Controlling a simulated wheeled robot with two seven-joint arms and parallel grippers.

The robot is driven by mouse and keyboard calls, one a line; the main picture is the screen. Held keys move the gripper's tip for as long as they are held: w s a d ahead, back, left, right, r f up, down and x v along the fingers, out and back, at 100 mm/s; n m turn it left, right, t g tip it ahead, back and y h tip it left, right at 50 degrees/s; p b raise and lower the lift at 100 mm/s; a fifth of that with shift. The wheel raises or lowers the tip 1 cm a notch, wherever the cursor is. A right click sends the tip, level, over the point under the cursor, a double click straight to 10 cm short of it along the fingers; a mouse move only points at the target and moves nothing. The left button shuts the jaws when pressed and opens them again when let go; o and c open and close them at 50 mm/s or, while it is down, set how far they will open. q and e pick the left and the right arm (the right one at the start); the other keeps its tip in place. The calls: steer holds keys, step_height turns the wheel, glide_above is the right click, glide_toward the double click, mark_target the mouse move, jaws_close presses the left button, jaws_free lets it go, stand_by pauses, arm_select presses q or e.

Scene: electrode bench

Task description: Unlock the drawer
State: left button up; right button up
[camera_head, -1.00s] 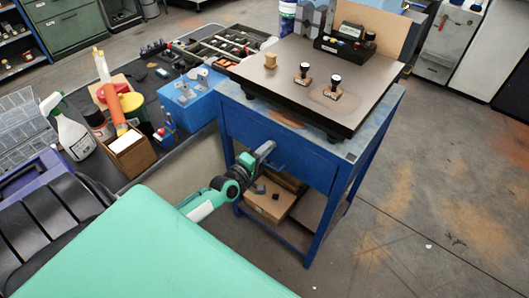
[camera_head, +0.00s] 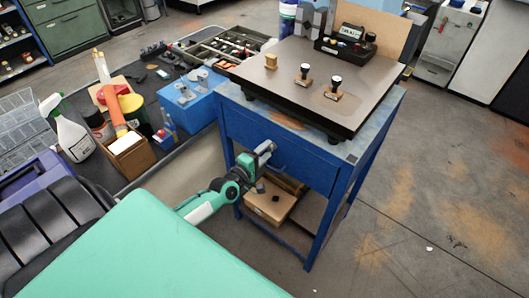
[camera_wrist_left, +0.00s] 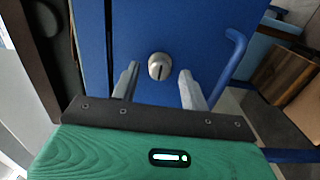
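The blue drawer front (camera_head: 300,155) is under the top of the blue bench, and it appears closed. Its silver round lock (camera_wrist_left: 159,66) with a dark slot shows in the left wrist view. The bent blue handle (camera_wrist_left: 232,58) is to the right of the lock. My left gripper (camera_head: 268,148) is close in front of the drawer. In the left wrist view its two fingers (camera_wrist_left: 158,88) are apart, one on each side below the lock, with nothing between them. The lock is hidden behind the gripper in the head view. My right gripper is not in view.
A dark plate (camera_head: 290,85) with two stamps and a small wooden block lies on the bench. A cardboard box (camera_head: 270,205) sits on the lower shelf. A cluttered dark table with a spray bottle (camera_head: 70,138) stands left. Floor right of the bench is clear.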

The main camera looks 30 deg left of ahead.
arm_select(q)
steer(key=s+a+b, duration=0.1)
steer(key=s+b, duration=0.1)
steer(key=s, duration=1.1)
steer(key=shift+s, duration=0.4)
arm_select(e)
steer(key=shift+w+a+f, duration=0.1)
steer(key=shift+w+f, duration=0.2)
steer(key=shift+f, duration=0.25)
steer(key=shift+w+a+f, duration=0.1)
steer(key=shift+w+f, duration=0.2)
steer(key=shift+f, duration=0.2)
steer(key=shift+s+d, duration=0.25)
